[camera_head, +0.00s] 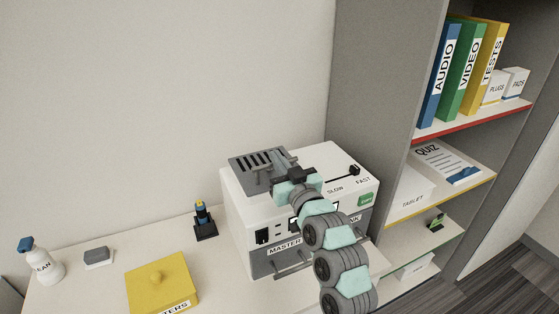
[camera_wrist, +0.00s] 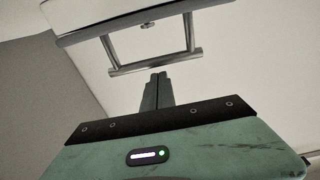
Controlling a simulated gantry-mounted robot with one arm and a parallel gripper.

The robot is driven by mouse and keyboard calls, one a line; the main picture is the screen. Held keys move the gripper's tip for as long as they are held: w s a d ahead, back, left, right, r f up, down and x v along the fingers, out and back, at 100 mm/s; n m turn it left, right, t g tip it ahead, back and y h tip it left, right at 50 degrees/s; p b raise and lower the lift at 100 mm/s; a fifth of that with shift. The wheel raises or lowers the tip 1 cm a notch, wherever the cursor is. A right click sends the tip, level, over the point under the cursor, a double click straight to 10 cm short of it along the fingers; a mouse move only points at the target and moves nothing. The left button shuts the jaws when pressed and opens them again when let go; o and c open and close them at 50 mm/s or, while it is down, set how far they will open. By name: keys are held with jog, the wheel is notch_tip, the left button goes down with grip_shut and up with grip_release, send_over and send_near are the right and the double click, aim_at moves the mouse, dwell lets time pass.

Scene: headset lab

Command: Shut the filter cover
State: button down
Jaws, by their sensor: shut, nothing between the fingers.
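The filter cover appears to be the dark grey slotted panel (camera_head: 258,160) at the back left of the top of the white machine (camera_head: 234,199). It looks raised and tilted, but its exact angle is hard to tell. In the wrist view a pale panel (camera_wrist: 125,12) with a metal bar handle (camera_wrist: 155,62) hangs across the top, probably the same cover. My gripper (camera_head: 282,160) is over the machine's top, just right of the slotted panel, and partly hides it. Its fingers (camera_wrist: 157,78) are together and empty, pointing toward the handle bar; contact cannot be told.
A slider (camera_head: 343,175) marked SLOW and FAST is right of my gripper. A front handle (camera_head: 293,270) juts out low on the machine. A yellow lidded box (camera_head: 162,286), a small dark stand (camera_head: 205,228) and a spray bottle (camera_head: 40,263) stand left. Shelves (camera_head: 475,121) rise at right.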

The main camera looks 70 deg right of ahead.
jog(key=shift+r, duration=0.1)
notch_tip(320, 180, up, 4)
jog(key=p, duration=0.2)
jog(key=v, duration=0.9)
jog(key=shift+f+b, duration=0.4)
jog(key=shift+w, duration=0.1)
